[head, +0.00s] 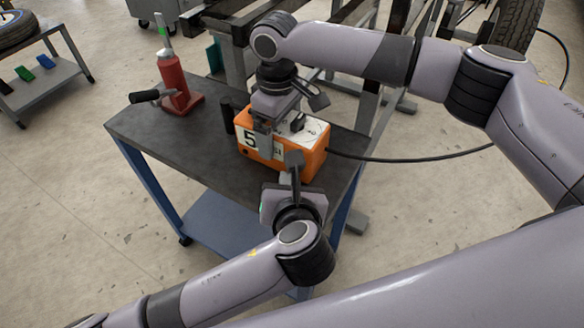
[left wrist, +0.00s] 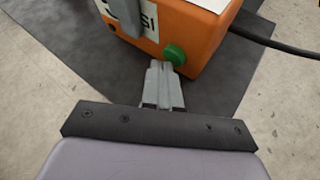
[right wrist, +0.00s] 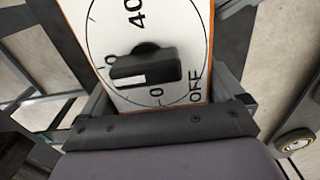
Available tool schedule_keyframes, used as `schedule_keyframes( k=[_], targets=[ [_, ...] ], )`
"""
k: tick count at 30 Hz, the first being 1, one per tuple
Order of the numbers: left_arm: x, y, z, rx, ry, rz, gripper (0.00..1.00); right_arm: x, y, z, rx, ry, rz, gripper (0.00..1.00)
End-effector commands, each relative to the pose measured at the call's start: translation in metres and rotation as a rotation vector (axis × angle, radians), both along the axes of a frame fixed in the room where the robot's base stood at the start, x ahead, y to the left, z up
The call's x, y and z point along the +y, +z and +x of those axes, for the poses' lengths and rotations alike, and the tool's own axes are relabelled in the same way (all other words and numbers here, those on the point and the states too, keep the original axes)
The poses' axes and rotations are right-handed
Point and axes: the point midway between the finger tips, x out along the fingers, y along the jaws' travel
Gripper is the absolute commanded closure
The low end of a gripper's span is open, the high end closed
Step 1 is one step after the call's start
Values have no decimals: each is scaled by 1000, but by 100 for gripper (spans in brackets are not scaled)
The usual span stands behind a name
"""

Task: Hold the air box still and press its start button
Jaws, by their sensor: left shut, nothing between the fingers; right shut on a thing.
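The orange air box (head: 314,152) sits on the dark top of the cart, with a number panel on its front; it also shows in the left wrist view (left wrist: 205,42). My right gripper (head: 276,122) is shut on the box from above, one finger on each side. The right wrist view shows the box's white top with a black dial (right wrist: 145,68) between the fingers. The green button (left wrist: 175,54) is on the box's front. My left gripper (left wrist: 160,68) is shut and empty, its tips right beside the button; I cannot tell whether they touch. In the head view it hides the button.
The cart top (head: 190,135) is clear at front left. A red bottle jack (head: 174,82) with a black handle stands at its back left. A black hose (head: 420,160) runs right from the box. A dark metal frame stands behind the cart.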

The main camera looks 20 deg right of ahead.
Motion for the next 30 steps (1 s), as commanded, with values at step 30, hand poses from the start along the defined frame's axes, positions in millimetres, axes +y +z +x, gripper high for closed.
schedule_keyframes(
  k=[30],
  targets=[
    [-6,1,6,-2,0,-1,100,2,1,-1,1,2,4,48]
  ],
)
